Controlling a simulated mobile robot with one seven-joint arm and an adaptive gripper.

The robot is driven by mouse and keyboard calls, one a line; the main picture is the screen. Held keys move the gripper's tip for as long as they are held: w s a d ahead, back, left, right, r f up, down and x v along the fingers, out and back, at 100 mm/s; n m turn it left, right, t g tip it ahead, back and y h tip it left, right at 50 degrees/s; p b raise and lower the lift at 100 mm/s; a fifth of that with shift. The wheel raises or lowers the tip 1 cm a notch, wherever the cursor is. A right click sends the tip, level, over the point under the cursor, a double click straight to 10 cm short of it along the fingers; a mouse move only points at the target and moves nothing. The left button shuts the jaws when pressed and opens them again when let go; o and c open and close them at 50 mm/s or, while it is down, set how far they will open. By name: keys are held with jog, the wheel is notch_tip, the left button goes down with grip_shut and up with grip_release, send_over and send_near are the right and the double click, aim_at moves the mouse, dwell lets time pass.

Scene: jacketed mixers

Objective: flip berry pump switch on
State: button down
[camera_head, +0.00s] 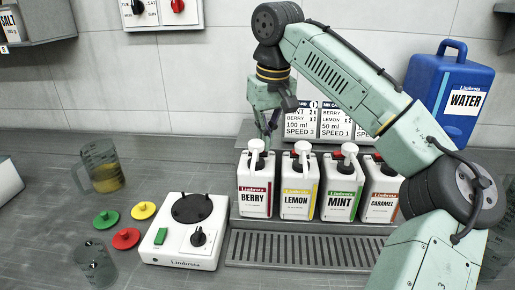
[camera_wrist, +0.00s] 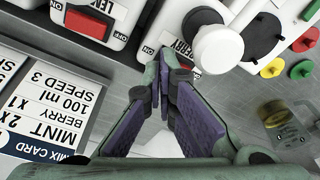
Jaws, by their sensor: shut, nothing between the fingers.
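The white berry bottle (camera_head: 255,190) stands leftmost in the row, with a white pump head on top. In the wrist view its pump head (camera_wrist: 218,48) shows near the top right, beside my fingertips. My gripper (camera_head: 268,135) is behind and above the berry bottle. In the wrist view my gripper (camera_wrist: 166,72) has its purple-padded fingers together, empty, with the tips at the back of the berry unit. The berry switch is mostly hidden by my fingers; I cannot tell its position. The lemon unit's red switch (camera_wrist: 90,24) shows at the upper left.
The lemon (camera_head: 298,190), mint (camera_head: 342,190) and caramel (camera_head: 381,192) bottles stand close beside it on a grey stand. Mix cards (camera_head: 334,122) stand behind. A white mixer base (camera_head: 185,232), lids and jugs are at left.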

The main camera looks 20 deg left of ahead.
aim_at(266, 155)
jog(key=shift+f, duration=0.4)
notch_tip(266, 155, up, 7)
jog(key=p, duration=0.6)
jog(key=shift+p, duration=0.35)
jog(key=shift+s, duration=0.1)
